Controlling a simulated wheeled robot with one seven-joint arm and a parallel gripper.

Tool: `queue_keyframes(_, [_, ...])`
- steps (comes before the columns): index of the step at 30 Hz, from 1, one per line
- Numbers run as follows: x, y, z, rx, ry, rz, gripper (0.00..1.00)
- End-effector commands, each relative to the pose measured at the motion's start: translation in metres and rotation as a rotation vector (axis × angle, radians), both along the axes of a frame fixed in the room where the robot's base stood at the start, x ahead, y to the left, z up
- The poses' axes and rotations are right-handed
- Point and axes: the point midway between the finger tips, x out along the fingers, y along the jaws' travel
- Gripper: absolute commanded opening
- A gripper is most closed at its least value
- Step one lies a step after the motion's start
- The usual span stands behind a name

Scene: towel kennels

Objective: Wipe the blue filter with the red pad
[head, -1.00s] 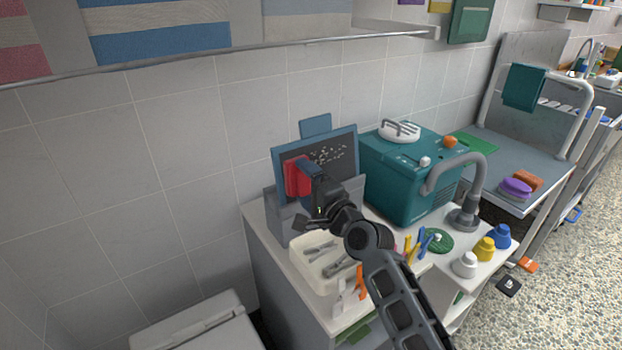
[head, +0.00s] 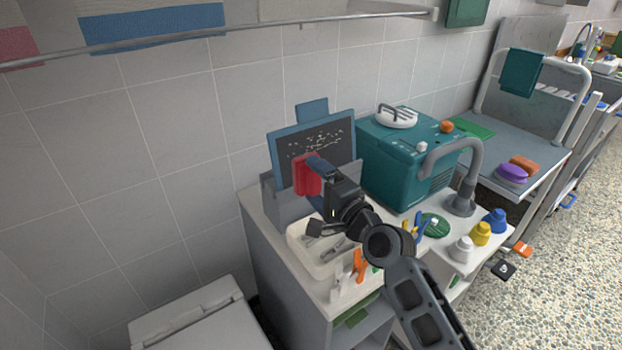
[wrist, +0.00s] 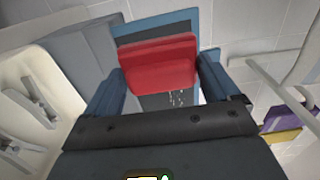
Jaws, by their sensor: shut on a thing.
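The blue filter (head: 275,148) is a blue-framed dark panel standing upright in a grey holder against the wall. Pale specks cover much of its dark face, mostly in the upper and right parts. My gripper (head: 314,168) is shut on the red pad (head: 303,176) and holds it in front of the filter's lower left part. In the wrist view the red pad (wrist: 158,62) sits between the two blue fingers, with the filter (wrist: 180,20) behind it. Some specks show below the pad there. I cannot tell whether the pad touches the face.
A teal machine (head: 400,165) with a grey tap (head: 465,180) stands to the right. A white tray (head: 296,240) of metal tools, orange clips (head: 359,265) and several coloured bottles (head: 481,233) are on the counter. A white lidded bin (head: 190,318) stands at lower left.

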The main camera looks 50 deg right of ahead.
Motion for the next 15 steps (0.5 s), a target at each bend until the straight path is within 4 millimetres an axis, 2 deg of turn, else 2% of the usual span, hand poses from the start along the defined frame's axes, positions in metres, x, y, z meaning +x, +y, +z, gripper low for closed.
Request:
queue_keyframes(10, [-0.0016,0.0003,0.0003,-0.001,0.0,0.0,0.64])
queue_keyframes(15, [-0.0099,0.0026,0.0001,-0.002,0.001,-0.001,0.64])
